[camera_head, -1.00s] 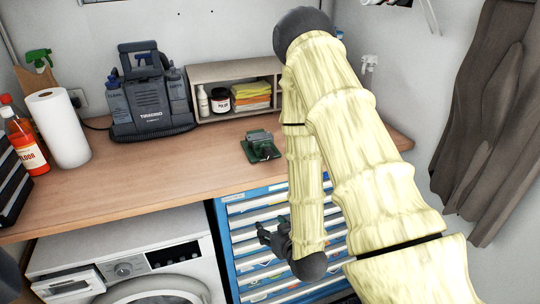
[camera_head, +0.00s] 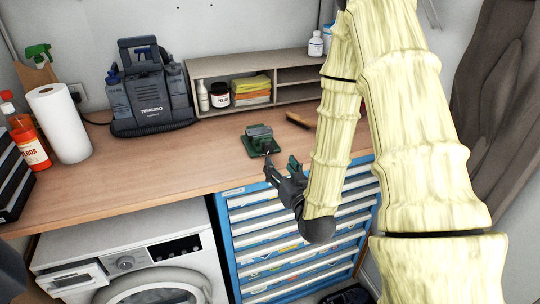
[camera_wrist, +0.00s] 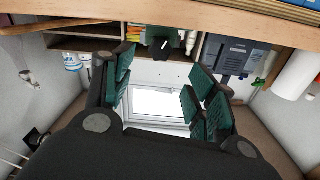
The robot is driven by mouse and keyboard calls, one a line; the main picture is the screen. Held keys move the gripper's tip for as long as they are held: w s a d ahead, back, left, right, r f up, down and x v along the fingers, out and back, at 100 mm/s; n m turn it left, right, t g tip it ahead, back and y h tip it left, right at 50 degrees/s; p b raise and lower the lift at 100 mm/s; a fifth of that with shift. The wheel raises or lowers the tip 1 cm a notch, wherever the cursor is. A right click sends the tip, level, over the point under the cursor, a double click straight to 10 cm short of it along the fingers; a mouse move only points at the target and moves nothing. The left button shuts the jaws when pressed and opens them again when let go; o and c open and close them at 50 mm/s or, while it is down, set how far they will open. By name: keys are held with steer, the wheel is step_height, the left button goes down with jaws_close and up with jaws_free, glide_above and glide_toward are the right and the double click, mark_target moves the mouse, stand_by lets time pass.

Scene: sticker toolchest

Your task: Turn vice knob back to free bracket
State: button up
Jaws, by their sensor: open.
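The small green vice (camera_head: 262,146) stands on the wooden workbench near its front edge, with a greyish top part. Its knob and any bracket in its jaws are too small to tell apart. My gripper (camera_head: 281,166) is just in front of and slightly right of the vice, near the bench edge and above the blue drawers, apart from the vice as far as I can tell. In the wrist view the gripper's green-padded fingers (camera_wrist: 160,85) are spread with nothing between them. A dark green shape, likely the vice (camera_wrist: 162,42), shows upside down beyond the fingertips.
On the workbench (camera_head: 180,163) stand a grey machine (camera_head: 147,95), a paper towel roll (camera_head: 60,125), a red bottle (camera_head: 27,138) and a shelf (camera_head: 295,97). A brush-like item (camera_head: 298,120) lies right of the vice. The blue drawer chest (camera_head: 290,235) is below. Bench left of the vice is clear.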

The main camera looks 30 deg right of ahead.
mark_target(270, 149)
steer(key=b+x, duration=0.2)
steer(key=x, duration=0.5)
steer(key=shift+w+d+r, duration=0.1)
steer(key=shift+w, duration=0.2)
steer(key=shift+x, duration=0.9)
steer(key=c, duration=1)
